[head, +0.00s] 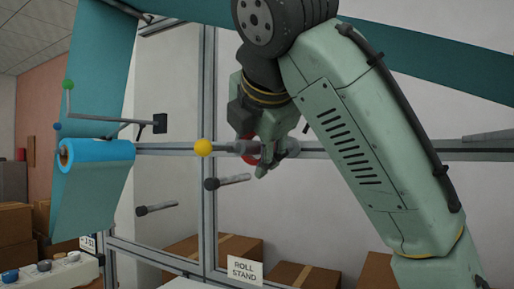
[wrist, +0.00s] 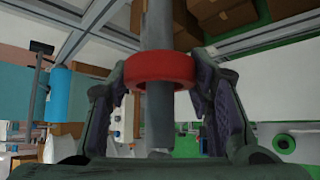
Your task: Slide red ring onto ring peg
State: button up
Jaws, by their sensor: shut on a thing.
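The red ring (wrist: 160,72) is held between the two fingers of my gripper (wrist: 160,85) in the wrist view. A grey rod (wrist: 159,118) passes through the ring and shows above and below it. In the head view my gripper (head: 268,160) is beside a grey horizontal peg (head: 229,147) with a yellow ball (head: 203,147) at its left end. A red part of the ring (head: 251,160) shows there, mostly hidden by my gripper. The ring appears to be around the rod; how far along it sits is hard to tell.
Two dark-tipped pegs (head: 157,208) (head: 227,182) stick out below. A blue roll (head: 97,152) with hanging teal sheet is at left. A metal frame (head: 208,110) stands behind.

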aim_at(229, 147)
jog(key=shift+s+a, duration=0.35)
jog(key=shift+s, duration=0.5)
jog(key=shift+s+a, duration=0.3)
jog(key=shift+s, duration=0.5)
jog(key=shift+s+a, duration=0.35)
jog(key=shift+s, duration=0.5)
jog(key=shift+s+a, duration=0.1)
jog(key=shift+s, duration=0.05)
jog(key=shift+s+a, duration=0.3)
jog(key=shift+s, duration=0.45)
jog(key=shift+s+a+r+p, duration=0.1)
jog(key=shift+s+a+p, duration=0.2)
jog(key=shift+s, duration=0.35)
jog(key=shift+s+a+p, duration=0.2)
jog(key=shift+s+p, duration=0.15)
jog(key=shift+s, duration=0.25)
jog(key=shift+s+a+p, duration=0.25)
jog(key=shift+s+p, duration=0.15)
jog(key=shift+s, duration=0.2)
jog(key=shift+a, duration=0.1)
